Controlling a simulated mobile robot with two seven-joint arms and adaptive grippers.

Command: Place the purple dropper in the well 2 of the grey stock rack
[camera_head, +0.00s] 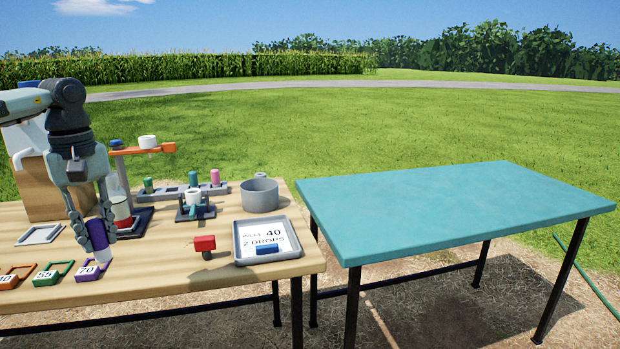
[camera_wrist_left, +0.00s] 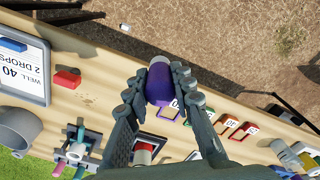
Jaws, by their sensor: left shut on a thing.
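My left gripper (camera_head: 92,228) is shut on a purple cylinder with a grey end, which I take for the purple dropper (camera_head: 99,238). It is held tilted near the purple frame marked 70. In the left wrist view the purple dropper (camera_wrist_left: 159,86) sits between the fingers of my left gripper (camera_wrist_left: 160,80). I cannot tell whether its lower end touches the table. The grey stock rack (camera_head: 205,192) stands farther back, with a green dropper (camera_head: 148,185), a blue one (camera_head: 193,179) and a pink one (camera_head: 215,178). A gap lies between green and blue. My right gripper is out of view.
A grey bowl (camera_head: 260,195), a tray with a card (camera_head: 267,240), a red block (camera_head: 204,244) and a small blue-grey stand (camera_head: 196,210) are on the wooden table. The teal table (camera_head: 450,210) is bare.

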